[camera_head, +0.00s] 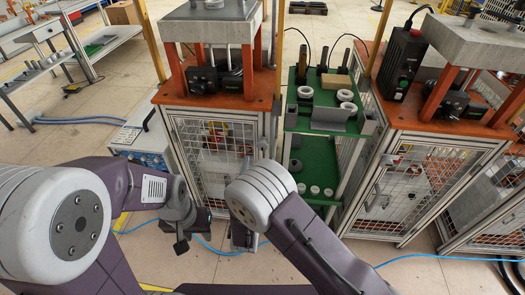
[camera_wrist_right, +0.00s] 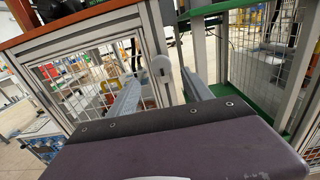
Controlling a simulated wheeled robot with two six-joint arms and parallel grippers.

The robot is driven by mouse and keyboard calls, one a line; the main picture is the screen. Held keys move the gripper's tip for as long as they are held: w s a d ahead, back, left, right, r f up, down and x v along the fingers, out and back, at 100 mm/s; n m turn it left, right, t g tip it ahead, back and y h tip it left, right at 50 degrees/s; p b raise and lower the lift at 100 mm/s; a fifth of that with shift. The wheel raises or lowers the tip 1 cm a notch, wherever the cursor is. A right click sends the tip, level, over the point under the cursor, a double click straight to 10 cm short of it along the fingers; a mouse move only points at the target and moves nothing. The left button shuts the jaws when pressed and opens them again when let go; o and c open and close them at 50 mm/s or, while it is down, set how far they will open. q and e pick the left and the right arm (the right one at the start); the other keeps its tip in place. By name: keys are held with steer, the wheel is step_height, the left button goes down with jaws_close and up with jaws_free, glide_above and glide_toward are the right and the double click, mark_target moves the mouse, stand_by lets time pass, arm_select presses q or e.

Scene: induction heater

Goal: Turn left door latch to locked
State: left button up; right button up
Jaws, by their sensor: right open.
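The left cabinet's mesh door (camera_head: 213,150) is closed under the orange top, and it also shows in the right wrist view (camera_wrist_right: 88,80). A small pale grey latch (camera_wrist_right: 160,68) sits on the frame at the door's right edge. Its turned position is hard to read. My right gripper (camera_wrist_right: 159,78) is open. Its two fingers reach toward the cabinet on either side of the latch as seen; contact is not visible. In the head view my right arm hides much of it. My left gripper (camera_head: 180,243) hangs low before the cabinet, its jaws unclear.
A green shelf cart (camera_head: 325,124) with rings and blocks stands right of the cabinet. A second mesh cabinet (camera_head: 410,190) stands further right. A blue-white power unit (camera_head: 143,140) stands on the left, and blue hoses cross the floor.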

mark_target(262, 147)
steer(key=w, duration=0.2)
steer(key=w+b, duration=0.1)
steer(key=w, duration=0.2)
steer(key=w+d, duration=0.1)
steer(key=w, duration=0.2)
steer(key=shift+w+d+b, duration=0.1)
steer(key=shift+w+b, duration=0.15)
steer(key=shift+b, duration=0.1)
jaws_close()
steer(key=shift+f+m+b, duration=0.25)
steer(key=shift+m+b, duration=1.2)
steer(key=shift+m, duration=0.05)
steer(key=m+b, duration=0.7)
steer(key=b, duration=0.2)
steer(key=shift+f+b, duration=0.2)
steer(key=shift+b, duration=0.1)
steer(key=m+b, duration=0.7)
steer(key=b, duration=0.5)
steer(key=shift+r, duration=0.2)
steer(key=shift+r+m+b, duration=0.25)
steer(key=shift+m+b, duration=0.35)
steer(key=shift+b, duration=0.5)
